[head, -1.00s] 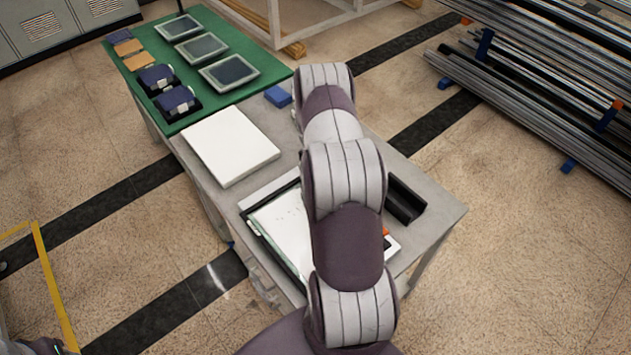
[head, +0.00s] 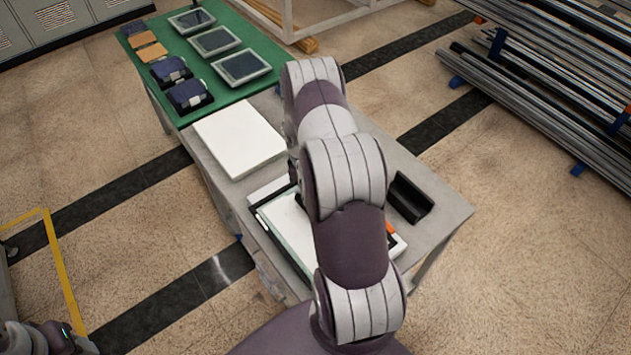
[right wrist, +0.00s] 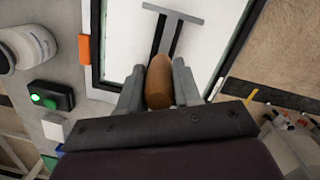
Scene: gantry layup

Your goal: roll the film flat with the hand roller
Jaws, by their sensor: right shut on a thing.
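The hand roller's brown handle (right wrist: 160,82) is between the fingers of my right gripper (right wrist: 157,90), which is shut on it in the right wrist view. Its grey forked frame (right wrist: 173,18) reaches over the white film (right wrist: 212,30); the roller's contact with the film cannot be made out. In the head view the film (head: 287,222) lies in a dark-edged frame at the table's near end, partly hidden by my right arm, which also hides the right gripper. Part of my left arm shows at the bottom left; its gripper fingers are out of view.
On the grey table (head: 440,205) are a black cradle (head: 409,198) right of my arm and a white slab (head: 238,141) behind the frame. A green mat (head: 215,92) holds screens and dark blue devices. The wrist view shows a white tub (right wrist: 28,45) and a green-lit black box (right wrist: 50,97).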

